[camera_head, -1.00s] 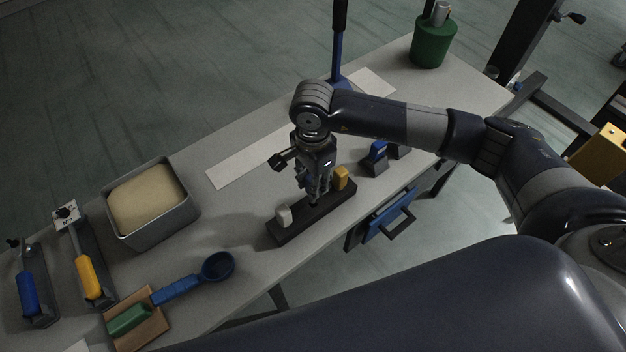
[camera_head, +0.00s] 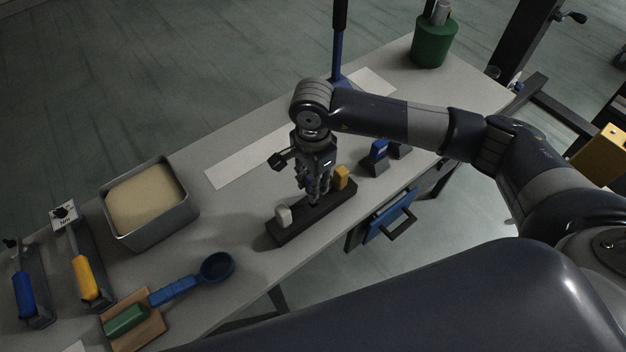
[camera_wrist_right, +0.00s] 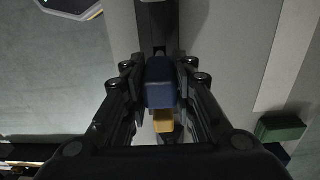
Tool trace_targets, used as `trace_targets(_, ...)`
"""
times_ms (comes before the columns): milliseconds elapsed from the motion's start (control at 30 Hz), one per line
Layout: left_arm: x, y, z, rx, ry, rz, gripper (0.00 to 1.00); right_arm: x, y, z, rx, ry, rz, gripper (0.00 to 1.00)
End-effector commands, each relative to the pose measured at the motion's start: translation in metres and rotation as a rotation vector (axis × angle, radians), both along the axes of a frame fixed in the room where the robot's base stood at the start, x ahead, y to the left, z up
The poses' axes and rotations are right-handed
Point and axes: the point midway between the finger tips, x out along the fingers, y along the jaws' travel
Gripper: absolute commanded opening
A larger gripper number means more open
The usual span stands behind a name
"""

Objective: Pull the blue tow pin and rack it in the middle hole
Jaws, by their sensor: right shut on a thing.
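The dark rack (camera_head: 285,231) lies near the front edge of the table. A white-headed pin (camera_head: 284,214) stands at its left end and a yellow-headed pin (camera_head: 341,176) at its right end. My right gripper (camera_head: 316,194) points down over the middle of the rack, between these two. In the right wrist view, my right gripper (camera_wrist_right: 160,88) is shut on the blue tow pin's head (camera_wrist_right: 160,94); the yellow head (camera_wrist_right: 163,122) shows just beyond it. The pin's lower part is hidden, so I cannot tell how deep it sits. My left gripper is not in view.
A tray of tan material (camera_head: 146,199), a blue scoop (camera_head: 216,268) and a green-handled tool on a wooden board (camera_head: 127,318) lie to the left. A blue-topped block (camera_head: 376,153) stands right of the rack. A blue drawer (camera_head: 388,222) juts from the front edge.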

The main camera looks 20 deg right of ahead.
Motion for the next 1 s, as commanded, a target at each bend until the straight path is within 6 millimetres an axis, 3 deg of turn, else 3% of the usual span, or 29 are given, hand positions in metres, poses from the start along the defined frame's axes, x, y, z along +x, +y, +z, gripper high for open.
trace_targets(1000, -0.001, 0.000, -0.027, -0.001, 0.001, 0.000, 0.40, 0.000, 0.000, -0.027, 0.000, -0.001, 0.000, 0.00)
